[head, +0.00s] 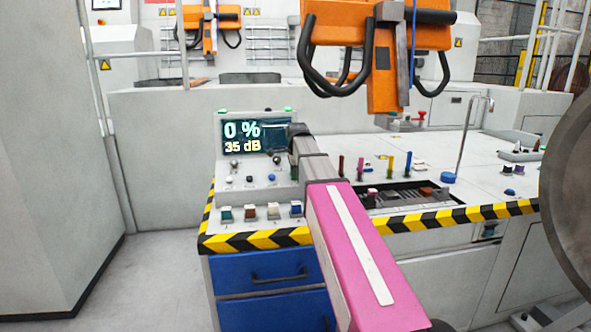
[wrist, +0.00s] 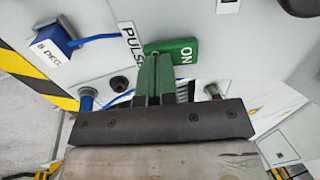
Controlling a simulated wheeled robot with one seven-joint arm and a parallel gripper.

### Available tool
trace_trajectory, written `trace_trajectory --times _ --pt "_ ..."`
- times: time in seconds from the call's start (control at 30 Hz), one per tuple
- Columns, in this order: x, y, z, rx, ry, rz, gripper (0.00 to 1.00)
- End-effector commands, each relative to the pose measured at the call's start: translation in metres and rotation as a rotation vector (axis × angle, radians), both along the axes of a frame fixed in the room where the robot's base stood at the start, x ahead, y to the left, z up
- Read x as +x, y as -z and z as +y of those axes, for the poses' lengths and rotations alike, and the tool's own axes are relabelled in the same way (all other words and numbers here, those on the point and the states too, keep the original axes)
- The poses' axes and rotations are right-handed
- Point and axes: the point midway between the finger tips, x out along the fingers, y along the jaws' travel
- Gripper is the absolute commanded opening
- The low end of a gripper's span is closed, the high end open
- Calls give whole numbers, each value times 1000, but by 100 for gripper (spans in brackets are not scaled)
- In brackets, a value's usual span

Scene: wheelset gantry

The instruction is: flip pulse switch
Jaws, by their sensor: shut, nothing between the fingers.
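A white label reading "PULS", partly cut off by my fingers, (wrist: 131,47) is on the pale panel in the wrist view. Beside it is a green plate marked "ON" (wrist: 182,52), shown upside down. My gripper (wrist: 155,60) is shut and empty, its two green fingers side by side with the tips at the edge of the plate. I cannot tell whether they touch anything. The pulse switch itself is not clearly seen and may be hidden behind the fingers. In the head view, my arm reaches the console (head: 225,188), and the fingertips cannot be made out there.
A blue block marked "8 DEG" (wrist: 54,44) and a metal stub with a blue base (wrist: 87,98) stand near my gripper. Orange hanging gear (head: 382,60) is above the bench. Floor at left is clear.

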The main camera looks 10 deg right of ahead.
Motion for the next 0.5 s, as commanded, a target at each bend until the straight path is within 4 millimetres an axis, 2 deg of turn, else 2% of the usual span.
trace_trajectory --times 0.3,0.5 --pt "-1 1 0 0 0 -8 0" --pt "-2 9 0 0 0 -93 0"
